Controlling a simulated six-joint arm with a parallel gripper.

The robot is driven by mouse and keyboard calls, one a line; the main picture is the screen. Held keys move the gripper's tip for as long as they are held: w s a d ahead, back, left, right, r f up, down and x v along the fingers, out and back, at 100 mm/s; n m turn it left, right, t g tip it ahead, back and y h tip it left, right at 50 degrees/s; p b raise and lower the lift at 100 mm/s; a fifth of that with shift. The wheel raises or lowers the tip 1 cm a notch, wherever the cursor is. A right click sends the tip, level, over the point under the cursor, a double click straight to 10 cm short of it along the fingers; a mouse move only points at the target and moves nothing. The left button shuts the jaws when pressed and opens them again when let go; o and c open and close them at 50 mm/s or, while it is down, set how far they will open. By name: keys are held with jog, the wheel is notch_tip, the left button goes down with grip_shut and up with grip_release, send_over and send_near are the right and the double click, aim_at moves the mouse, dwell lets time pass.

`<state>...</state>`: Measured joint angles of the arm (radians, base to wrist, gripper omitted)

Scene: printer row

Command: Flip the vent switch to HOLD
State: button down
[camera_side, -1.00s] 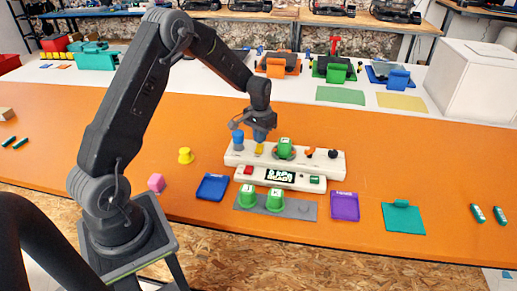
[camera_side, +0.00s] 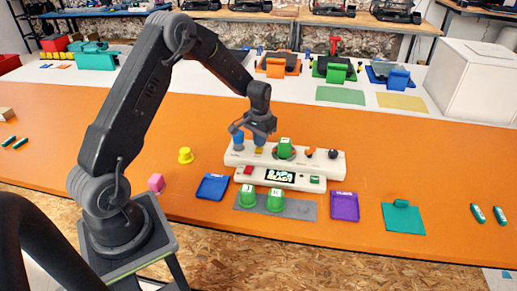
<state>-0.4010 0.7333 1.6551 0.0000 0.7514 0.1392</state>
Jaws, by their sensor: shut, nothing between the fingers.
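A white control panel (camera_side: 326,166) stands on the orange table. Its top holds a blue knob (camera_side: 238,139) at the left, a small yellow part (camera_side: 259,150), a green cup-shaped piece (camera_side: 285,148), a small orange part (camera_side: 309,152) and a black knob (camera_side: 333,154). The labels are too small to read, so I cannot tell which part is the vent switch or how it is set. My gripper (camera_side: 259,141) is shut and empty, pointing down just above the yellow part. I cannot tell whether they touch.
In front of the panel are a lit display (camera_side: 281,177), a red button (camera_side: 248,170) and a grey strip (camera_side: 300,208) with two green cups (camera_side: 247,196). A blue tray (camera_side: 212,187), a purple tray (camera_side: 344,206) and a teal tray (camera_side: 403,217) lie nearby. The table's right side is mostly clear.

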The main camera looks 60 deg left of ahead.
jog(key=shift+f, duration=0.25)
jog(key=shift+r, duration=3.55)
jog(key=s+d+r+m+t, duration=0.1)
jog(key=s+d+r, duration=0.45)
jog(key=r, duration=0.25)
jog(key=s+d+r+m+t, duration=0.1)
jog(key=s+d+r+t, duration=0.1)
jog(key=s+d+r, duration=0.4)
jog(key=s+d+r+t, duration=0.1)
jog(key=s+d, duration=0.2)
jog(key=s, duration=0.4)
jog(key=s+d+r+m+t, duration=0.1)
jog(key=s+d+r, duration=0.1)
jog(key=s+d, duration=0.2)
jog(key=s, duration=0.2)
jog(key=shift+s+d+r+t, duration=0.15)
jog(key=shift+s+d+t, duration=0.15)
jog(key=shift+s, duration=0.1)
